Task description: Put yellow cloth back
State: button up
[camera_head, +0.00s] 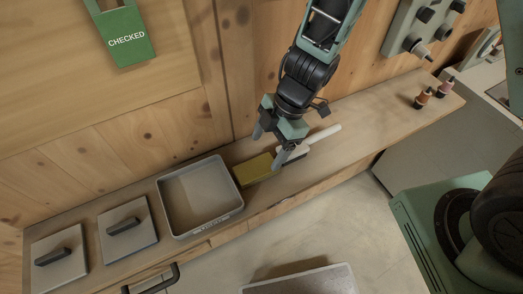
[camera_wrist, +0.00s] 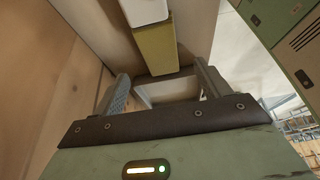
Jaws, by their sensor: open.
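The yellow cloth (camera_head: 253,170) is a folded, block-like piece lying on the wooden shelf, just right of a grey tray (camera_head: 206,196). My gripper (camera_head: 268,147) is open above the shelf, over the right side of the cloth, with nothing held. In the wrist view the yellow cloth (camera_wrist: 156,48) lies ahead of my open gripper (camera_wrist: 164,86), roughly in line with the gap between the fingers. Whether a finger touches the cloth is unclear. The tray looks empty and has a label on its front.
A white-handled tool (camera_head: 322,135) lies close behind my gripper, partly hidden by it. Two grey lids (camera_head: 128,229) with black handles lie left of the tray. Small bottles (camera_head: 423,98) stand at the shelf's right end. The shelf between the tool and the bottles is clear.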

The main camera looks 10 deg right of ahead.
jog(key=w+d+r+m+t+h+p, duration=0.1)
jog(key=w+d+r+m+t, duration=0.2)
jog(key=r, duration=0.5)
jog(key=d+r+m+t+h+p, duration=0.1)
jog(key=r+m+t, duration=0.2)
jog(key=r+m, duration=0.3)
jog(key=s+r+m+g, duration=0.2)
jog(key=s, duration=0.5)
jog(key=s+d+r+m+g+h, duration=0.1)
jog(key=s+r+m+g, duration=0.1)
jog(key=s, duration=0.6)
jog(key=shift+s+r+g+h, duration=0.3)
jog(key=shift+r+g, duration=0.1)
jog(key=shift+r, duration=0.2)
